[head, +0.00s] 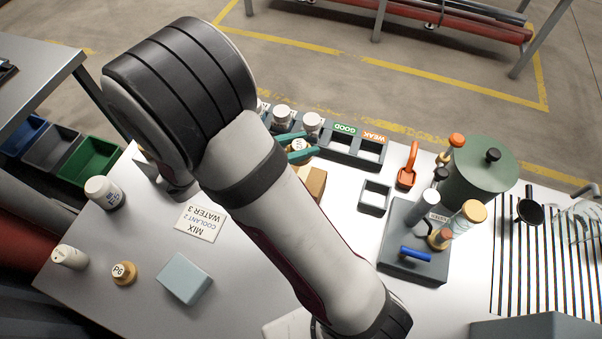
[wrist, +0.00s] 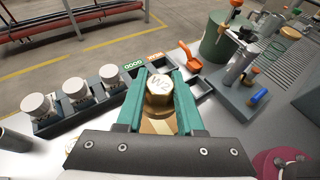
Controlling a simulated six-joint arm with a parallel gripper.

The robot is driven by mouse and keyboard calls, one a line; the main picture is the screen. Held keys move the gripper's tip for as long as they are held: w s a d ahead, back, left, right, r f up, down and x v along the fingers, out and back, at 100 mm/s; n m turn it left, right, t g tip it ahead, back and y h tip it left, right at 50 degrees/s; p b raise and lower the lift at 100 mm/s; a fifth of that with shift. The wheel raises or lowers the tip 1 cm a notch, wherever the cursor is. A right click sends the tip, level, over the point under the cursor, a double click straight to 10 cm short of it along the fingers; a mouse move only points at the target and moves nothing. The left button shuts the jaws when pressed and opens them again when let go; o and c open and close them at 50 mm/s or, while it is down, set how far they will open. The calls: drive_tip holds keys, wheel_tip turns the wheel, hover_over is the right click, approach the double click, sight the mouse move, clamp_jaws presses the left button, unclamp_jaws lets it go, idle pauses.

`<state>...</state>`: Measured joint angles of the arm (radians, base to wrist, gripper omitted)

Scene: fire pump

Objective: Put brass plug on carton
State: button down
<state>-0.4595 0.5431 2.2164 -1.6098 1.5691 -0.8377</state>
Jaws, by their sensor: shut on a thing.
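My gripper (head: 299,147) has teal fingers and is shut on a brass plug (wrist: 159,91), hexagonal with a pale top marked W2. The plug is upright between the fingertips in the wrist view. In the head view only its pale top shows between the fingers. A brown carton (head: 316,183) stands on the table just below the gripper, partly hidden by my arm. In the wrist view the carton (wrist: 158,126) shows under the plug. I cannot tell whether the plug touches it.
A dark rack (head: 343,147) with GOOD and WEAK slots and several white-capped jars lies beyond. An orange scoop (head: 408,166), a small grey tray (head: 375,197) and a green pot (head: 479,172) stand to the right. A P6 piece (head: 124,272) and pale-blue block (head: 184,279) stand left.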

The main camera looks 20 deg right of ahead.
drive_tip(key=shift+g, duration=0.3)
drive_tip(key=f, duration=0.8)
drive_tip(key=shift+s+d, duration=0.15)
drive_tip(key=shift+s, duration=0.15)
drive_tip(key=c, duration=0.5)
unclamp_jaws()
